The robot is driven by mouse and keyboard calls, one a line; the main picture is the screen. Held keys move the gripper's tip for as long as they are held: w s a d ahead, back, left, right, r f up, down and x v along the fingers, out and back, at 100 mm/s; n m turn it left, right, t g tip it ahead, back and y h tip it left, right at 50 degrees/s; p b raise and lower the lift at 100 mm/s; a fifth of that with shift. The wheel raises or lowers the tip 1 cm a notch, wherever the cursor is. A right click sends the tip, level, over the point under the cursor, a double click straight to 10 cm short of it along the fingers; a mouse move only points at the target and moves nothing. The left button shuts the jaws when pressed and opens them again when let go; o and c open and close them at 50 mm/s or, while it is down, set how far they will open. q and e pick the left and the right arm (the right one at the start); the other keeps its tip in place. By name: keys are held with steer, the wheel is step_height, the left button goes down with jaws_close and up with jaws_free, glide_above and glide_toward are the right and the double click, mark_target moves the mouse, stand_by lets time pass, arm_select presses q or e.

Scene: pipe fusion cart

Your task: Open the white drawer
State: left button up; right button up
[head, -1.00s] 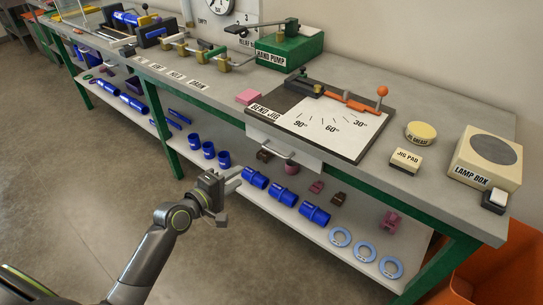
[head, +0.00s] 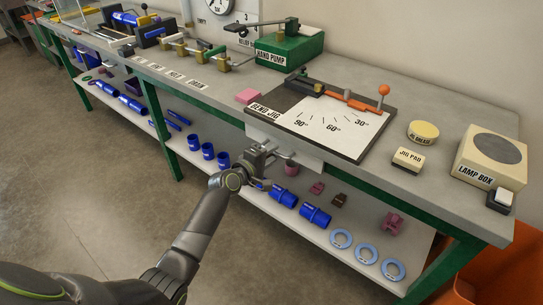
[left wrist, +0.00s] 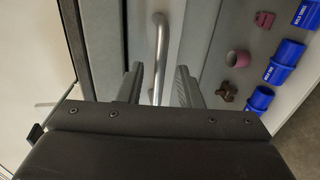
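The white drawer (head: 308,160) sits under the bench top, below the bend jig board, and looks shut. Its silver bar handle (left wrist: 160,40) shows in the left wrist view. My left gripper (head: 272,168) is in front of the drawer at handle height and hides part of the drawer and handle in the head view. In the left wrist view its two fingers (left wrist: 158,82) are apart, and the handle bar runs into the gap between them. I cannot tell whether either finger touches the bar. My right gripper is in neither view.
The bench top (head: 440,108) overhangs the drawer. The lower shelf (head: 290,225) carries blue pipe sleeves (head: 315,216), blue rings (head: 366,254) and small brown and purple parts. The bend jig (head: 335,125) stands above the drawer. The floor in front is clear.

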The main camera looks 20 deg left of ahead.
arm_select(q)
steer(key=shift+w+d, duration=0.1)
steer(key=shift+w, duration=0.1)
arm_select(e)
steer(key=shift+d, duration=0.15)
arm_select(q)
jaws_close()
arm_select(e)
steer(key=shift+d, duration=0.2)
arm_select(q)
steer(key=shift+f, duration=0.1)
